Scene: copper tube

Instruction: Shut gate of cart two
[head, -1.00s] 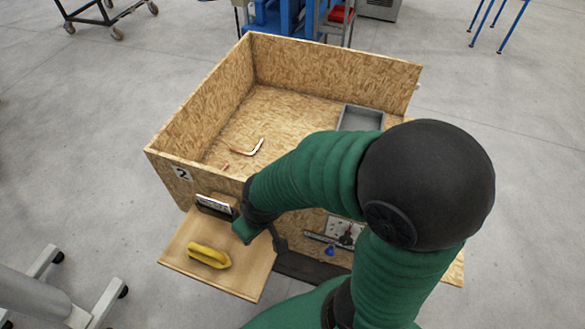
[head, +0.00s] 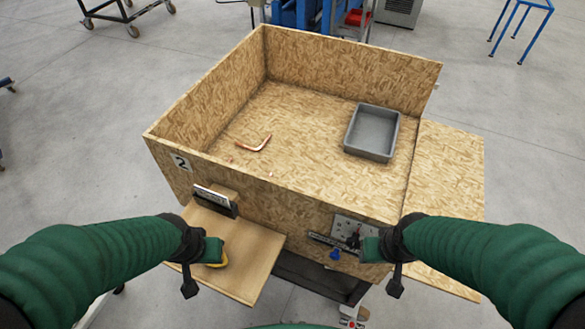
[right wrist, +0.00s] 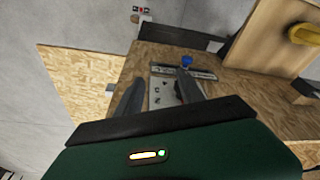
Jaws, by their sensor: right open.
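Cart two (head: 290,165) is an open-topped chipboard box with a "2" label (head: 181,162) on its near left corner. A chipboard panel (head: 450,170), which looks like its gate, stands out from the open right side, away from the box. It appears at the left of the right wrist view (right wrist: 75,85). My right gripper (head: 372,247) is open and empty, in front of the socket plate (head: 350,228) on the near wall; its fingers (right wrist: 160,82) point towards that plate. My left gripper (head: 212,250) is over the wooden shelf, its fingers mostly hidden.
A copper tube (head: 254,145) and a grey tray (head: 372,132) lie inside the cart. A yellow tool (head: 220,261) on the shelf (head: 250,245) is mostly hidden by my left gripper. A blue knob (head: 335,254) is below the sockets.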

